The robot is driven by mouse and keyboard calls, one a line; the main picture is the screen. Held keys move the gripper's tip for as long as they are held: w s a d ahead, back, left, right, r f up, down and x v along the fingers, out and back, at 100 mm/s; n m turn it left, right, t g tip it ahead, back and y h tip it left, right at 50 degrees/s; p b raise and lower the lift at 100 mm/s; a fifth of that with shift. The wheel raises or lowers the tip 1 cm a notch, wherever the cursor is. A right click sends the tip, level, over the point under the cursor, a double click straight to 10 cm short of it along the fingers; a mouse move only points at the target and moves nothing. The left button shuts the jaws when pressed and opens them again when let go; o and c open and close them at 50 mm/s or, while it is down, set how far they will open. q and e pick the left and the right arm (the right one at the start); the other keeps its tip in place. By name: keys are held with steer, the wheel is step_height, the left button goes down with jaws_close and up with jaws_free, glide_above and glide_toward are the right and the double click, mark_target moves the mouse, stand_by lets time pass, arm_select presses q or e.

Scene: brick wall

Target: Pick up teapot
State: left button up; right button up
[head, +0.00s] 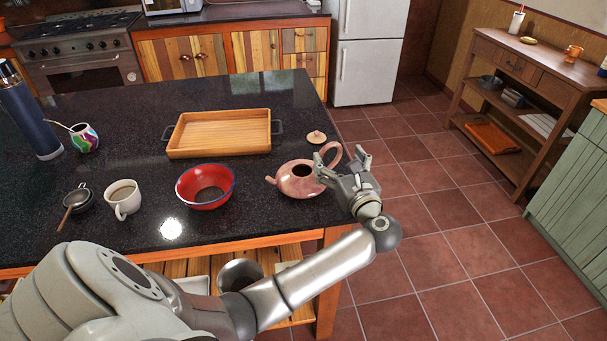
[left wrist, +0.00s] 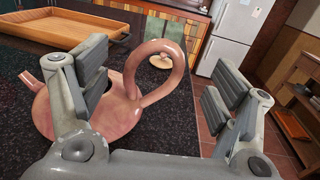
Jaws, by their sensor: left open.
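The pink teapot (head: 299,181) stands upright on the black counter near its right edge, its spout to the left and its looped handle to the right. Its lid (head: 317,137) lies apart on the counter behind it. My left gripper (head: 341,160) is open at the handle side of the teapot. In the left wrist view the handle of the teapot (left wrist: 122,118) rises between the two spread fingers of my left gripper (left wrist: 160,95), nearer the left finger. I cannot tell whether a finger touches it. My right gripper is not in view.
A wooden tray (head: 219,149) stands behind the teapot and a red bowl (head: 206,203) to its left. A white cup (head: 123,212), a small strainer (head: 78,199), a patterned gourd cup (head: 85,137) and a dark bottle (head: 31,119) stand farther left. The counter's far right is clear.

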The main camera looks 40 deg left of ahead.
mark_target(331, 147)
arm_select(q)
steer(key=x, duration=0.1)
steer(key=p+x, duration=0.1)
steer(key=x, duration=0.1)
steer(key=p+x, duration=0.1)
steer(key=shift+a+r, duration=0.3)
steer(key=shift+w+a, duration=0.15)
steer(key=shift+c, duration=0.6)
jaws_close()
